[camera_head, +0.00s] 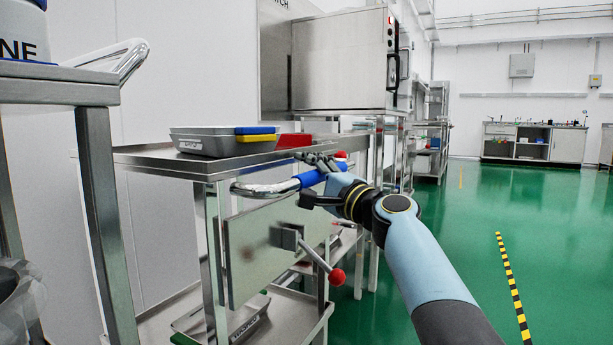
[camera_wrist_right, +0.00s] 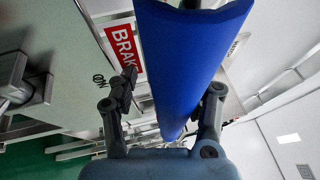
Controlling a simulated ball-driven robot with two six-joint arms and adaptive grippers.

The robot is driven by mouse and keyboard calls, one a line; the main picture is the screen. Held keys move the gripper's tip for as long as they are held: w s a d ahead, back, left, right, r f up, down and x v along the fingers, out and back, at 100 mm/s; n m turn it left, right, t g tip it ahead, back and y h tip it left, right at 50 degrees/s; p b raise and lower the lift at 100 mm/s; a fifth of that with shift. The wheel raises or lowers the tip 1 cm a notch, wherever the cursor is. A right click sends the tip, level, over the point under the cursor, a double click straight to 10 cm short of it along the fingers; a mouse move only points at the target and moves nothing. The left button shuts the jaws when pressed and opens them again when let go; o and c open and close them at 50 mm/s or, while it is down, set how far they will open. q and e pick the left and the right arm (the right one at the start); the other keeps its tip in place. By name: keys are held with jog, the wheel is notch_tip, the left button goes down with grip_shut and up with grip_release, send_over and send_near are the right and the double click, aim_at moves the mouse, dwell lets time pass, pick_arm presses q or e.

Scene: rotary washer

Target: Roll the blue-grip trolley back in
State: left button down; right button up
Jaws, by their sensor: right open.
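The steel trolley (camera_head: 175,158) stands left of centre in the head view, with a curved chrome handle (camera_head: 262,189) at its near end. The handle carries a blue grip (camera_head: 309,178), which runs between my fingers in the right wrist view (camera_wrist_right: 185,55). My right gripper (camera_head: 318,182) is open around the blue grip, one finger on each side; contact is unclear. Below the handle, a plate (camera_head: 265,245) carries a lever with a red ball knob (camera_head: 337,277). A red BRAKE label (camera_wrist_right: 124,48) is partly hidden by a finger in the wrist view. My left gripper is out of view.
Grey trays (camera_head: 213,146) with a blue and a yellow edge and a red item (camera_head: 294,141) lie on top. A steel oven-like machine (camera_head: 345,60) stands behind. Another steel frame (camera_head: 95,190) is close at left. Green floor (camera_head: 455,235) is clear at right.

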jog(key=v, duration=1.2)
